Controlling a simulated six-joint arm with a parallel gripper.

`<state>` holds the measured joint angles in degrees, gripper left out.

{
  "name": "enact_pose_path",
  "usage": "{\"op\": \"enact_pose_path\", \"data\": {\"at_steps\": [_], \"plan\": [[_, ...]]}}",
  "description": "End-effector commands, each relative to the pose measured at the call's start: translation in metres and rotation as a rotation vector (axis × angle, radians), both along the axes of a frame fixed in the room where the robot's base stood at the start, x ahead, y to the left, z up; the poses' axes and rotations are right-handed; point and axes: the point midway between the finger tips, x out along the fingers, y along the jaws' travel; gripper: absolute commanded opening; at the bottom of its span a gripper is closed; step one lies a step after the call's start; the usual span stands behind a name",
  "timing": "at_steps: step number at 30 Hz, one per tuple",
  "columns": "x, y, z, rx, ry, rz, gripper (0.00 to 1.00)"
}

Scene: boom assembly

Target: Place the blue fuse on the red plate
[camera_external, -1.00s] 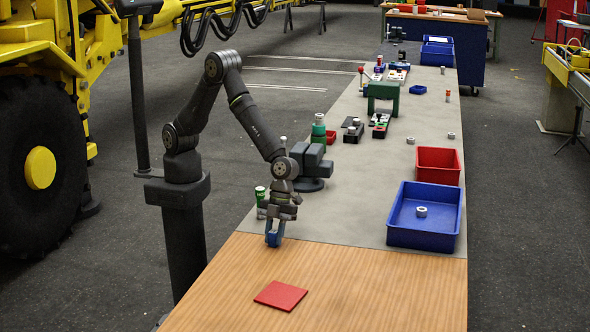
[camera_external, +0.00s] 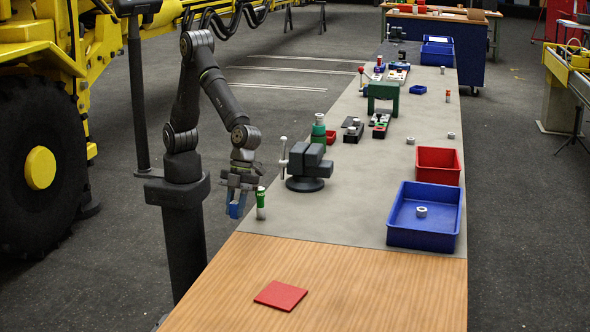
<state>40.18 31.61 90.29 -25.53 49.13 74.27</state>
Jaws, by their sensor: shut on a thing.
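The blue fuse (camera_external: 236,211) is a small blue piece held between the fingers of my gripper (camera_external: 238,203). The gripper points down and is shut on it. It is near the left edge of the table, beside a green and white fuse (camera_external: 261,203). The fingers partly hide the blue fuse, and I cannot tell how high it is above the surface. The red plate (camera_external: 281,295) is a flat square lying bare on the wooden part of the table, in front and to the right of the gripper.
A dark grey vise (camera_external: 306,165) stands right of the gripper. A blue tray (camera_external: 425,235) holding a ring and a red bin (camera_external: 438,178) are on the right side. The wooden surface (camera_external: 380,290) around the plate is clear.

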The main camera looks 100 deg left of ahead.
Motion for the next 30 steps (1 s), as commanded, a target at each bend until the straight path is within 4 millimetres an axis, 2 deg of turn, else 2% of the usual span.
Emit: {"op": "enact_pose_path", "data": {"at_steps": [5,12,18,24,27,30], "plan": [[0.015,-0.039,0.003,0.017,0.002,0.084,0.03],[0.043,-0.12,0.007,0.03,-0.001,0.293,0.03],[0.054,-0.175,0.01,0.014,-0.004,0.451,0.03],[0.058,-0.202,0.012,0.0,-0.002,0.535,0.03],[0.066,-0.203,0.007,-0.002,-0.002,0.551,0.03],[0.083,-0.199,-0.004,0.0,0.0,0.557,0.03]]}}
